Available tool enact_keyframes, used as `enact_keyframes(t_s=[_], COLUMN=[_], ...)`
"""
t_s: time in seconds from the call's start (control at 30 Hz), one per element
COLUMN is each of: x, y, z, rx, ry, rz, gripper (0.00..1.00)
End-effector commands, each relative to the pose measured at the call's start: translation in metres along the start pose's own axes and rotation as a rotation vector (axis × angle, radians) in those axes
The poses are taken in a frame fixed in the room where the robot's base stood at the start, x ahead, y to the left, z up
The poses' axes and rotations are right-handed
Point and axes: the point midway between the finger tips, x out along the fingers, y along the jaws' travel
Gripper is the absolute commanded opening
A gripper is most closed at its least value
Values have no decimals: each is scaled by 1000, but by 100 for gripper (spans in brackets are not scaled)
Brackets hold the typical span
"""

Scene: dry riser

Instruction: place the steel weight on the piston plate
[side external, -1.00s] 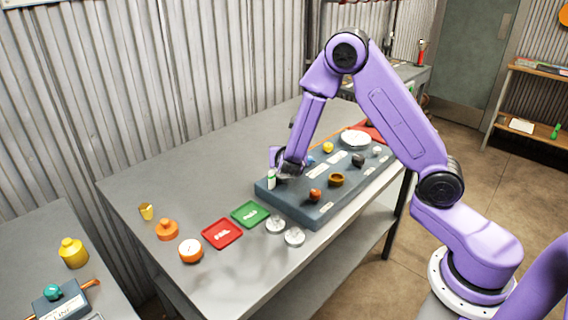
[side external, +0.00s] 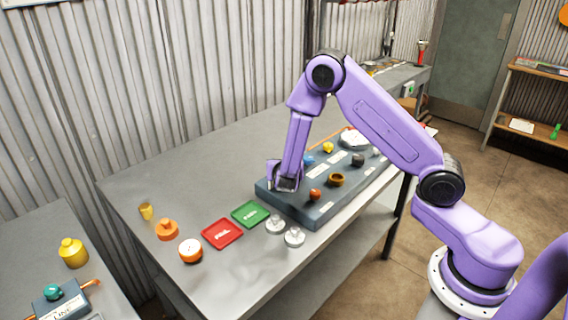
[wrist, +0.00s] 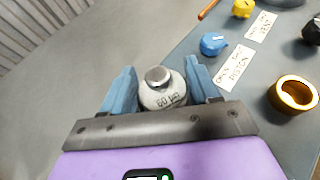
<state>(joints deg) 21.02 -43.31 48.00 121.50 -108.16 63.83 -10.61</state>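A grey steel weight (wrist: 163,92) with a round top knob and dark lettering shows in the wrist view. It sits between the two blue fingers of my gripper (wrist: 163,88), which appear to touch it on both sides. In the side view my gripper (side external: 284,184) is low over the left end of the dark block (side external: 300,212), and the weight is hidden there. I cannot make out the piston plate; the weight and fingers cover that spot. A label reading PISTON (wrist: 235,67) lies just right of my gripper in the wrist view.
The block carries a blue knob (wrist: 213,43), a brass ring (wrist: 293,93), a red-brown knob (side external: 315,195) and a yellow knob (side external: 328,148). Two other silver weights (side external: 275,225) (side external: 294,237) stand in front. Green (side external: 250,214) and red (side external: 221,234) trays lie left; the table behind is clear.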

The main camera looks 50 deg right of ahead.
Motion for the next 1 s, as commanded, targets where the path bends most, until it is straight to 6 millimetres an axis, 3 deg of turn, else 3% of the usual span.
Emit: enact_keyframes(t_s=[0.03, 0.07, 0.47, 1.0], x=[0, 0, -4, -100], y=[0, 0, 1, 1], z=[0, 0, 3, 3], rx=[0, 0, 0, -1], ry=[0, 0, 0, 0], rz=[0, 0, 2, 5], gripper=[77, 83, 83, 83])
